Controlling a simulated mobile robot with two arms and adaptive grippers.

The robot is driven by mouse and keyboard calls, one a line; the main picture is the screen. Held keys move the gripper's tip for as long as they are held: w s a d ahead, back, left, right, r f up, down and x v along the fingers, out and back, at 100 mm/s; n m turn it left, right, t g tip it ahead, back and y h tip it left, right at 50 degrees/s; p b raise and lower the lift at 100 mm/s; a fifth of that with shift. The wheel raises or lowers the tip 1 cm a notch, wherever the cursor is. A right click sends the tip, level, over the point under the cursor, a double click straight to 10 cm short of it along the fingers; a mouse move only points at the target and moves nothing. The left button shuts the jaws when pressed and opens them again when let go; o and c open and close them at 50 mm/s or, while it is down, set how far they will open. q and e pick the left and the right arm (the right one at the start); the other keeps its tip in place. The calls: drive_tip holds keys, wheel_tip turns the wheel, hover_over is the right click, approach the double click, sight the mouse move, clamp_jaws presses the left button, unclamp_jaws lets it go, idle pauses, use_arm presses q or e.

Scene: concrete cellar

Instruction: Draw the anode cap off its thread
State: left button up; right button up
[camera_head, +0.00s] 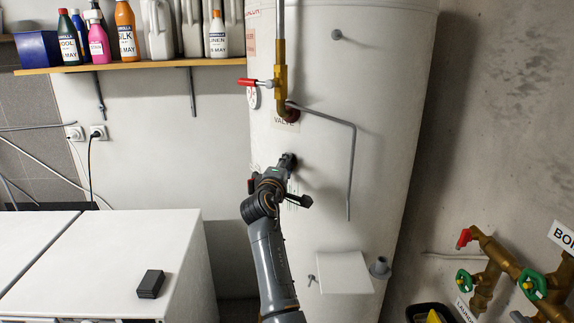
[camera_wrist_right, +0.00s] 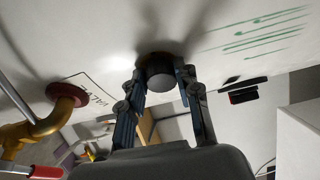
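The anode cap (camera_wrist_right: 159,74) is a dark, round, stubby cylinder on the white tank (camera_head: 390,60). In the right wrist view it sits between my right gripper's fingers (camera_wrist_right: 161,80), which press in on its two sides. The cap still sits at the tank wall, and its thread is hidden. In the head view my right gripper (camera_head: 285,164) reaches up to the tank front below the valve label, and hides most of the cap. My left gripper is not in view.
A brass valve (camera_head: 281,75) with a red lever and a bent grey pipe (camera_head: 354,150) are close above and right of my right gripper. A shelf (camera_head: 150,65) with bottles is at upper left. A white cabinet (camera_head: 150,245) stands at lower left, with a black box (camera_head: 151,284) on it.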

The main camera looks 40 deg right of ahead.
drive_tip(key=o, duration=0.5)
clamp_jaws()
drive_tip(key=shift+a, duration=0.15)
drive_tip(key=shift+v, duration=1.1)
drive_tip(key=shift+w+a, duration=0.2)
drive_tip(key=shift+s+a, duration=0.25)
drive_tip(key=shift+a, duration=0.35)
drive_tip(key=shift+s+a, duration=0.25)
drive_tip(key=shift+a, duration=0.35)
drive_tip(key=shift+s+a, duration=0.25)
drive_tip(key=shift+a, duration=0.35)
